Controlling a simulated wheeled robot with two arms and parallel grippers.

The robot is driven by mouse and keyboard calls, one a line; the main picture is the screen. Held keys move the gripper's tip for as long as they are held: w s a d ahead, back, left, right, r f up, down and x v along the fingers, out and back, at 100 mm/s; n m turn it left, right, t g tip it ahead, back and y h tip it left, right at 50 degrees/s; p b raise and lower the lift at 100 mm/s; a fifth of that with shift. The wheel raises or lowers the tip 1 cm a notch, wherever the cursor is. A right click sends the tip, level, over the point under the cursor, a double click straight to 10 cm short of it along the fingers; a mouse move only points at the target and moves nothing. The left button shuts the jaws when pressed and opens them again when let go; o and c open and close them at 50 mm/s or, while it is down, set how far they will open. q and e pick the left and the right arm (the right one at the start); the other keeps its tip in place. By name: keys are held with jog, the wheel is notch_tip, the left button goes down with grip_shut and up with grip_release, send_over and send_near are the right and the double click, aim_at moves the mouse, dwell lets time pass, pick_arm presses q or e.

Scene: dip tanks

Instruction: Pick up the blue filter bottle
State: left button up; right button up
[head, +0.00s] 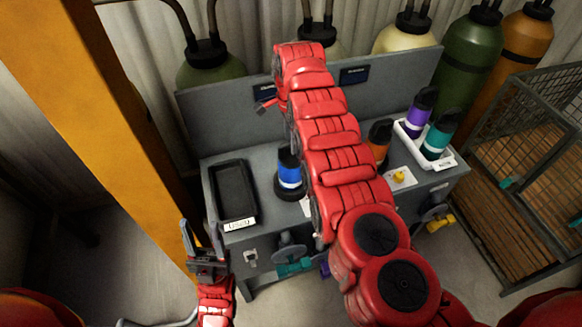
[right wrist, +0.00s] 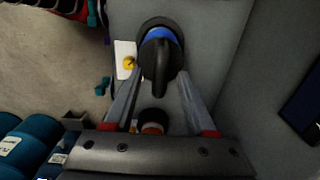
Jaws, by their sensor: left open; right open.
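The blue filter bottle (head: 290,171) has a black top and stands upright in a round black holder on the grey bench, left of my right arm. In the right wrist view the bottle (right wrist: 160,34) is seen from above, its black loop-like top between and just beyond the tips of my right gripper (right wrist: 160,80). That gripper is open; I see no contact. In the head view my right gripper (head: 266,104) is partly visible above and behind the bottle. My left gripper (head: 206,262) is open and empty, low in front of the bench.
A black tray (head: 234,190) labelled "USED" lies left of the bottle. An orange bottle (head: 379,140) stands right of my arm. A white rack (head: 446,160) holds purple and teal bottles. A grey back panel (head: 221,112) and yellow post (head: 85,110) border the bench; a wire cage (head: 530,150) is at right.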

aim_at(291, 167)
jog(key=shift+f, duration=1.35)
grip_shut()
dwell(0.3)
